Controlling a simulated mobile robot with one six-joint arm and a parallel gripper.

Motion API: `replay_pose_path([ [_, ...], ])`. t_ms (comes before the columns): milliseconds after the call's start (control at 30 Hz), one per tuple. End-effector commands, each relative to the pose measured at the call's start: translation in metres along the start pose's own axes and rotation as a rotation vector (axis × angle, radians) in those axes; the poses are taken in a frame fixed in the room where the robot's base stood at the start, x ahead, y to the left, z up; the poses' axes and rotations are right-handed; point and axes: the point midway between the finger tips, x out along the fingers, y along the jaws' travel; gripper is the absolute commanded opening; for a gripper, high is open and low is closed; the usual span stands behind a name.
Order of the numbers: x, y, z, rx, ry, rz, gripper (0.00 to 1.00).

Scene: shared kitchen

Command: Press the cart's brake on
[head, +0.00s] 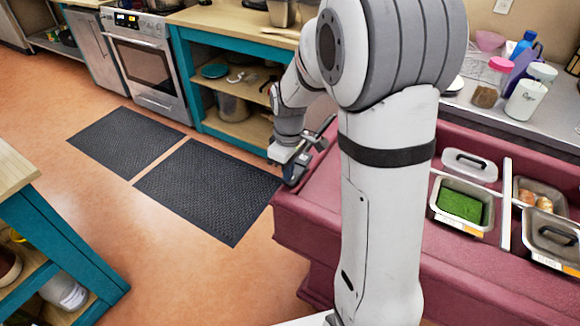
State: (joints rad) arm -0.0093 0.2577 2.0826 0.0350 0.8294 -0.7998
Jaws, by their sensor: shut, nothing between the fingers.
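The maroon cart (455,275) stands at the right, with food pans set in its top. My arm crosses in front of it and hides part of its top and side. My gripper (294,172) points down at the cart's left end, close to its top edge. It is shut, with nothing seen in it. I cannot tell whether it touches the cart. I cannot make out the brake; the area around my gripper is small and partly covered by my wrist.
Pans with green food (459,207) and bread rolls (540,196) sit in the cart. A counter with jars (527,98) lies behind it. Black floor mats (208,190) lie left of the cart. An oven (146,70) and teal shelves stand behind. Open orange floor is at left.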

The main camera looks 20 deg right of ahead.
Motion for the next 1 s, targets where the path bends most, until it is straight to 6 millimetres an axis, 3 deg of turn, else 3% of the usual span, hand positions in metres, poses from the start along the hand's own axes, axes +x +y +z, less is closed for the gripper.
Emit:
replay_pose_path([
  [100, -0.03, -0.003, -0.001, -0.001, 0.005, 0.005, 0.0],
  [500, -0.108, -0.02, -0.001, -0.001, 0.007, 0.007, 0.0],
  [700, -0.125, -0.023, -0.001, 0.0, 0.004, 0.005, 0.0],
  [1000, -0.128, -0.024, -0.001, 0.001, 0.004, 0.005, 0.0],
])
